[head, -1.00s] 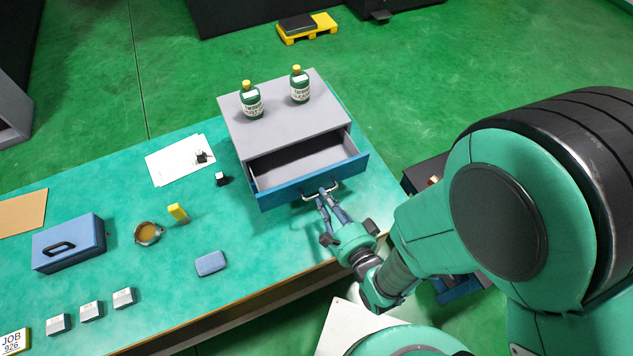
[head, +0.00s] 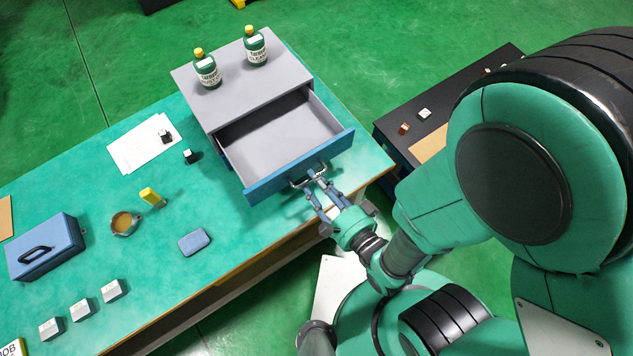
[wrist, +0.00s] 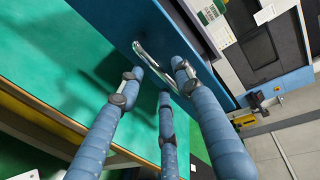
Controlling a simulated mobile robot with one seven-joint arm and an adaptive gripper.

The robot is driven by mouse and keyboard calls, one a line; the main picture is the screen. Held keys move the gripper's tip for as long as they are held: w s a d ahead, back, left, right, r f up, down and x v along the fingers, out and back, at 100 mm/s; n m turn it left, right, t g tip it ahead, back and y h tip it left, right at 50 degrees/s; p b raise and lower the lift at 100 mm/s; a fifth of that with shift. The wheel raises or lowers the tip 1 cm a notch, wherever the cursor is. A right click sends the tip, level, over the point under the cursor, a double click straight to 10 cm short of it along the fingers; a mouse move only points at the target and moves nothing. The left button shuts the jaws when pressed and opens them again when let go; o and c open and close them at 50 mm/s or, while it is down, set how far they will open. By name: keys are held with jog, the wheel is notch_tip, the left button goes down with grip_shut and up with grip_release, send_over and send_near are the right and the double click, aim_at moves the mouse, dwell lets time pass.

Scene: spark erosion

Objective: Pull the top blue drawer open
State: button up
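The blue-fronted drawer (head: 270,184) stands well out of the grey cabinet (head: 240,85) on the green table. Its grey inside is empty. A curved metal handle (head: 294,185) sits on the drawer front; it also shows in the wrist view (wrist: 150,62). My gripper (head: 313,181) is at the handle, with its blue fingers on both sides of the bar. In the wrist view my gripper (wrist: 160,82) has its fingertips close around the bar, shut on it. Exact finger contact is partly hidden.
Two green bottles (head: 207,70) with yellow caps stand on the cabinet. A blue toolbox (head: 45,248), a cup (head: 124,224), a yellow object (head: 152,197) and a blue case (head: 194,242) are on the table to the left. A dark bench (head: 455,95) stands right.

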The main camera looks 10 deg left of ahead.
jog(key=shift+r, duration=0.1)
jog(key=shift+w+a+r, duration=0.1)
jog(key=shift+r, duration=0.65)
notch_tip(320, 180, up, 8)
dwell(0.7)
jog(key=shift+r, duration=0.2)
